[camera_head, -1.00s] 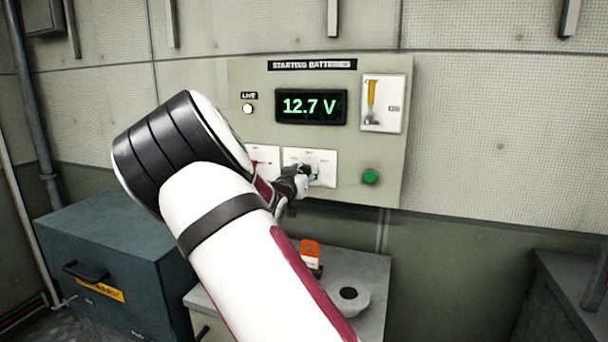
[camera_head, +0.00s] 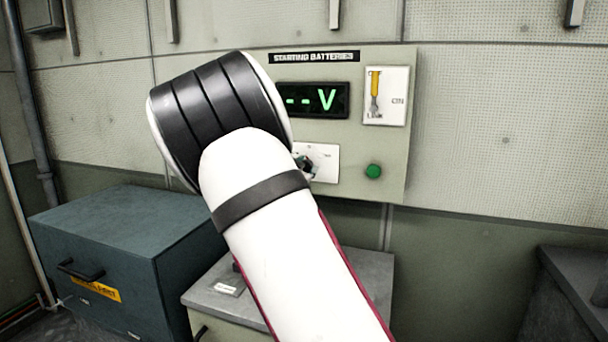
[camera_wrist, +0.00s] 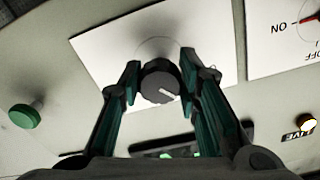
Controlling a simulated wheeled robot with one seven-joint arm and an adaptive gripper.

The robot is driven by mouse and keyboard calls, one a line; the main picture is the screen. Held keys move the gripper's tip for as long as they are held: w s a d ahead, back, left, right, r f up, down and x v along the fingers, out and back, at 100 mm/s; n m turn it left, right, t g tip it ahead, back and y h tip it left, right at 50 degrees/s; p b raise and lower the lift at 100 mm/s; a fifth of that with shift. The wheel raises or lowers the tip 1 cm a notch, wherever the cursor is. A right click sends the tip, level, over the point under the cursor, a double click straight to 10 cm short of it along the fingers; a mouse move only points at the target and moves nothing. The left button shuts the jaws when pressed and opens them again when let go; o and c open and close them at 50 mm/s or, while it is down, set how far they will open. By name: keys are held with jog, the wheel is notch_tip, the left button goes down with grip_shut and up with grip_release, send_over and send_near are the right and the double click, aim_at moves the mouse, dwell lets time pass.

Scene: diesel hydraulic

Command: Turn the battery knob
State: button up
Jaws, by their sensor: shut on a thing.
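The dark round battery knob (camera_wrist: 160,82), with a white pointer mark, stands on a white plate (camera_wrist: 95,45) in the wrist view. My gripper (camera_wrist: 159,72) has its two fingers on either side of the knob and is shut on it. In the head view the white plate (camera_head: 325,163) shows beside my arm, which hides most of the gripper and knob. The display (camera_head: 322,101) shows green dashes and a V.
The panel (camera_head: 395,160) also carries a green button (camera_head: 373,172) and a yellow lever (camera_head: 376,85). The wrist view shows an ON/OFF switch (camera_wrist: 308,20) and a lit LIVE lamp (camera_wrist: 308,125). Below are a teal box (camera_head: 110,240) and a grey cabinet (camera_head: 205,297).

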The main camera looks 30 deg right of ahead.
jog(key=m+b, duration=0.4)
jog(key=shift+f+m, duration=0.15)
jog(key=shift+m, duration=0.25)
jog(key=m+b, duration=0.5)
jog(key=b, duration=0.1)
jog(key=m+b, duration=0.5)
jog(key=shift+m+b, duration=0.4)
jog(key=m+b, duration=0.1)
jog(key=m, duration=0.1)
jog(key=m+b, duration=0.1)
jog(key=b, duration=0.1)
jog(key=shift+r+m, duration=0.2)
jog(key=shift+m, duration=0.2)
jog(key=shift+b, duration=0.3)
jog(key=o, duration=1.1)
jog(key=shift+o, duration=0.2)
jog(key=shift+a, duration=0.1)
